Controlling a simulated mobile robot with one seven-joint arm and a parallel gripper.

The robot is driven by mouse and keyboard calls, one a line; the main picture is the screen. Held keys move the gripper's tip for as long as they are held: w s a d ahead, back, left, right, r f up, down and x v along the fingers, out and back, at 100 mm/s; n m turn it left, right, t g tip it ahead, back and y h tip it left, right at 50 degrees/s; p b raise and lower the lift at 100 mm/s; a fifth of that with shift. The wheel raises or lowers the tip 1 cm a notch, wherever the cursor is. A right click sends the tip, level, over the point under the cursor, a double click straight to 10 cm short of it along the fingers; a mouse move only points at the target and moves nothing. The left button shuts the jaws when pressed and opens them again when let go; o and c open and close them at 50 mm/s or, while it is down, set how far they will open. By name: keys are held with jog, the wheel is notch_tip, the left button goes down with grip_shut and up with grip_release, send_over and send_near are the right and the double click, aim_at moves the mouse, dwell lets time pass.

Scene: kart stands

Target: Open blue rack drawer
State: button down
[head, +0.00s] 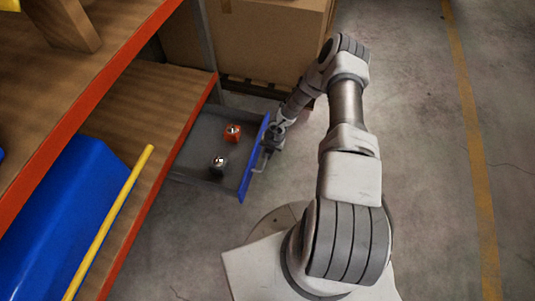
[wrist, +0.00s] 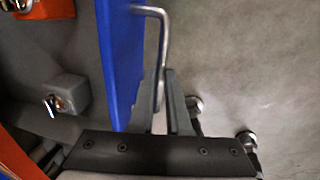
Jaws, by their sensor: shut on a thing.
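The blue rack drawer (head: 255,160) stands pulled out from the rack, with its grey inside in plain view. Its blue front also shows in the wrist view (wrist: 124,60). A grey bar handle (wrist: 164,35) runs along the outer face of that front. My gripper (head: 268,147) is at the handle, on the outer side of the blue front. In the wrist view my gripper's fingers (wrist: 168,90) are shut on the handle bar. An orange block (head: 233,132) and a grey block (head: 218,164) with metal fittings lie inside the drawer.
The wooden rack shelves (head: 165,100) with orange edges fill the left side. A blue bin (head: 65,205) with a yellow bar (head: 118,205) is near front left. A cardboard box (head: 265,40) on a pallet stands behind the drawer. The concrete floor (head: 430,150) to the right is clear.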

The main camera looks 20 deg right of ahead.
jog(key=c, duration=0.9)
grip_release()
jog(key=d+r+p, duration=0.1)
jog(key=r+p, duration=0.1)
jog(key=r, duration=0.3)
jog(key=s+r+p, duration=0.1)
jog(key=r+p, duration=0.1)
jog(key=r, duration=0.4)
jog(key=d+r+p, duration=0.1)
jog(key=r+p, duration=0.1)
jog(key=r, duration=0.4)
jog(key=shift+s+d+r, duration=0.1)
jog(key=shift+s+d, duration=0.2)
jog(key=shift+s, duration=0.1)
